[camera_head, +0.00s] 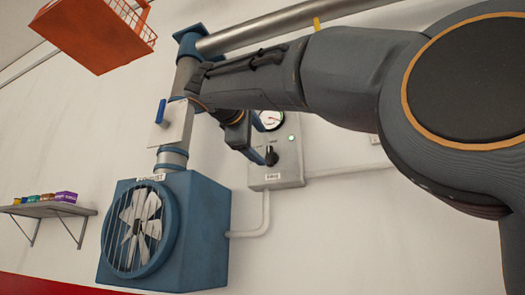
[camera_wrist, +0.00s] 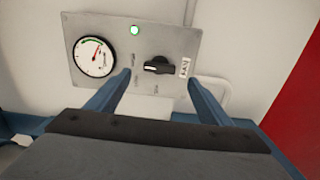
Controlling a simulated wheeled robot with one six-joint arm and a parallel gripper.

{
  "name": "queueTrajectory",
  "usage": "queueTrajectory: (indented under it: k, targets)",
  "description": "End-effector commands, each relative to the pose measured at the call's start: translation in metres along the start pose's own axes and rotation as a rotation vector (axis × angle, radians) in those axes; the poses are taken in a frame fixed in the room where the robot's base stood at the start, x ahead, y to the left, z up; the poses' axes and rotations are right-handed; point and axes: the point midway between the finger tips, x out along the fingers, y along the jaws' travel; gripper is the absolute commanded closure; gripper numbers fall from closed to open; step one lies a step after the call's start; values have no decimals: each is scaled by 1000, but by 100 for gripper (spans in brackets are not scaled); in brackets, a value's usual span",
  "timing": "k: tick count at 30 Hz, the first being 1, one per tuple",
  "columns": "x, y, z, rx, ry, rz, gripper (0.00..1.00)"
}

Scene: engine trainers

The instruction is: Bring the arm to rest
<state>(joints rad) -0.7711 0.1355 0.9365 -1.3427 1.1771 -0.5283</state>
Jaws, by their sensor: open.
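My gripper (camera_head: 256,153) is in front of the grey control panel (camera_head: 291,165) on the wall. In the wrist view my gripper (camera_wrist: 158,82) is open, with its two blue fingers apart and nothing between them. The panel's black rotary knob (camera_wrist: 157,66) shows just beyond and between the fingertips, its pointer lying roughly sideways. I cannot tell whether a finger touches the panel. My arm (camera_head: 345,70) reaches in from the right and hides part of the panel's upper left.
The panel has a round gauge (camera_wrist: 94,56) and a lit green lamp (camera_wrist: 135,29). A blue fan box (camera_head: 195,235) and its duct with a blue-handled lever (camera_head: 161,111) stand left. An orange basket (camera_head: 95,35) hangs upper left. A shelf (camera_head: 45,210) holds several small boxes.

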Motion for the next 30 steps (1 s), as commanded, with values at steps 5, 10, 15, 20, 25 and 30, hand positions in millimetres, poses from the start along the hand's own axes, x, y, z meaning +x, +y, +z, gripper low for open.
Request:
queueTrajectory:
  k: [5, 10, 15, 20, 25, 30]
  targets:
    - [-3, 0, 0, 0, 0, 0, 27]
    - [-3, 0, 0, 0, 0, 0, 27]
    - [-2, 0, 0, 0, 0, 0, 27]
    - [0, -4, -1, -2, 1, -6, 27]
    - [24, -55, -8, -19, 14, -88, 27]
    - [64, -161, -7, -20, 23, -265, 27]
